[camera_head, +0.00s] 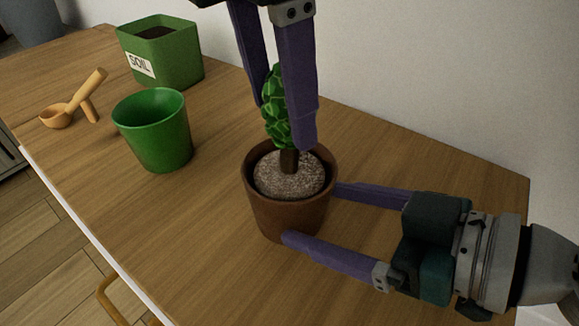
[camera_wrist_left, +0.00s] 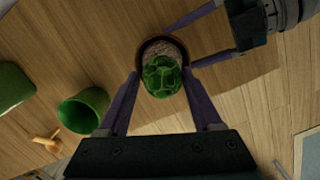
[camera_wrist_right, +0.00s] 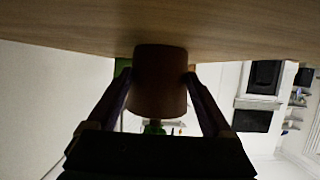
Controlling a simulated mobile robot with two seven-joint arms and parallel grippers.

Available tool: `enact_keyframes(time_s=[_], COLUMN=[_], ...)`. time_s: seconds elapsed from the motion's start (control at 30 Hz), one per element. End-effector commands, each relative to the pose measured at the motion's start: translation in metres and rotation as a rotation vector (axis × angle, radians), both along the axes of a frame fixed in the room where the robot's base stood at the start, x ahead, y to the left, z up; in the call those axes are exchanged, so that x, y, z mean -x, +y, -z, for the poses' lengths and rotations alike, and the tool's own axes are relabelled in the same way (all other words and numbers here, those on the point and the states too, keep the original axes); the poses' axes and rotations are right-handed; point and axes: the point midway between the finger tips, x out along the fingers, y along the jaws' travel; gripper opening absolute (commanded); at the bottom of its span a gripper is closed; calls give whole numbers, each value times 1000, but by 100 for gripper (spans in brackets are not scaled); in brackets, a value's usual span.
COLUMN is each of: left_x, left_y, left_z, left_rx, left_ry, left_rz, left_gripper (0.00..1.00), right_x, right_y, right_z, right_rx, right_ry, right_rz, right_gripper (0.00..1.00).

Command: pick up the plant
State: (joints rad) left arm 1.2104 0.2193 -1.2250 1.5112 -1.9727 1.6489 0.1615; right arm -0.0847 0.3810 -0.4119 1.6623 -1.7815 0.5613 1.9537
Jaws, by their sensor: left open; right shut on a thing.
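The plant (camera_head: 276,108) has green leaves and a short brown stem and stands in grey soil in a brown pot (camera_head: 285,208) on the wooden table. My left gripper (camera_head: 285,125) points down from above, open, with its purple fingers on either side of the leaves. In the left wrist view the leaves (camera_wrist_left: 161,76) lie between its fingertips. My right gripper (camera_head: 310,212) comes in low from the right and is shut on the pot. In the right wrist view the pot (camera_wrist_right: 160,80) sits between its fingers.
An empty green pot (camera_head: 153,130) stands left of the plant. A green soil box (camera_head: 172,62) labelled SOIL is behind it. A wooden scoop (camera_head: 75,103) lies farther left. A white wall (camera_head: 420,70) runs along the table's back. The front-left tabletop is clear.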

Motion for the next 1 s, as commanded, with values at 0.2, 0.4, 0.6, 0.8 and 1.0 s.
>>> enact_keyframes(time_s=[0.2, 0.4, 0.6, 0.8, 1.0], left_x=[0, -3, -3, -3, -3], left_y=[-10, -12, -12, -12, -12], left_z=[31, 49, 50, 49, 49], left_rx=[0, 0, 1, 1, 1], left_ry=[5, 1, 1, 1, 1], left_rz=[1, -1, -1, -1, -1], left_gripper=[66, 66, 66, 45, 22], right_x=[0, 0, 0, 0, 0], right_y=[0, 0, 0, 0, 0], right_z=[0, 0, 0, 0, 0], right_rx=[-1, -1, -1, -1, -1], right_ry=[-1, -1, -1, -1, -1], right_rz=[0, 0, 0, 0, 0], right_gripper=[29, 29, 29, 29, 29])
